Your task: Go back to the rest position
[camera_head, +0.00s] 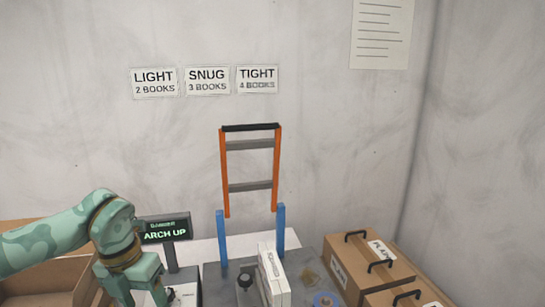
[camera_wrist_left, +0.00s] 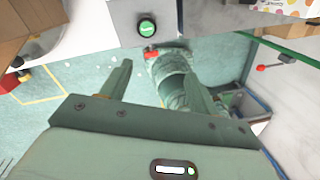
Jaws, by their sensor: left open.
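My left arm (camera_head: 75,232), mottled green, comes in from the left in the head view. It bends down at the wrist beside a small display reading "ARCH UP" (camera_head: 166,230). The fingertips are not clear in that view. In the left wrist view, my left gripper (camera_wrist_left: 155,68) has its two green fingers spread wide, with nothing between them. A mottled green cylindrical part of my own body shows beyond the fingers. My right gripper is in neither view.
An orange frame with a black top bar (camera_head: 250,127) stands on blue posts at the back. White books (camera_head: 272,275) stand upright before it. Cardboard boxes with black handles (camera_head: 365,265) are at right; an open cardboard box (camera_head: 35,298) is at left. Wall signs hang above.

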